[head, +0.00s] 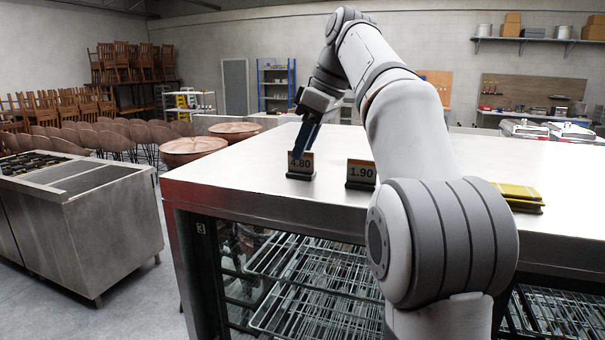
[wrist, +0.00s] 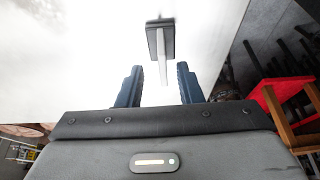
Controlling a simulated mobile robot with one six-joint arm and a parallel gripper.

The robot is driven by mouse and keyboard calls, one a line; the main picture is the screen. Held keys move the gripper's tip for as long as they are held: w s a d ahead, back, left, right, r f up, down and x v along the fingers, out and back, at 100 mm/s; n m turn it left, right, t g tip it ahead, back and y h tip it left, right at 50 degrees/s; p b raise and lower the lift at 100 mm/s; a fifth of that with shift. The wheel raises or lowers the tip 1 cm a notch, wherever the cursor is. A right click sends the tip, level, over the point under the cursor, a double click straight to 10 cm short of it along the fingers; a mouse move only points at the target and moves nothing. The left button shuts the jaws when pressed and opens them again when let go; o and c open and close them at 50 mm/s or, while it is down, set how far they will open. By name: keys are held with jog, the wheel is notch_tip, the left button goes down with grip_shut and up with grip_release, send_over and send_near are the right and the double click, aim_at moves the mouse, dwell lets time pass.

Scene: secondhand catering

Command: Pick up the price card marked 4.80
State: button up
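The price card marked 4.80 (head: 301,165) stands upright in a dark base near the left front of the steel counter (head: 240,160). My gripper (head: 300,154) is right above and behind it, with the blue fingers pointing down and overlapping the card's top in the head view. In the wrist view, my gripper (wrist: 160,68) is open.
A second price card marked 1.90 (head: 361,173) stands to the right on the counter. Yellow and dark flat items (head: 520,196) lie further right, past my arm. Wire racks (head: 310,275) sit under the counter. The counter's left end is bare.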

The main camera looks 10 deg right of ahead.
aim_at(301, 164)
jog(key=shift+s+a+f, duration=0.1)
jog(key=shift+a+f, duration=0.1)
jog(key=shift+f, duration=0.25)
jog(key=shift+s+a+f, duration=0.1)
jog(key=shift+a+f, duration=0.05)
jog(key=shift+f, duration=0.3)
jog(key=shift+w+f, duration=0.25)
jog(key=shift+f, duration=0.05)
grip_shut()
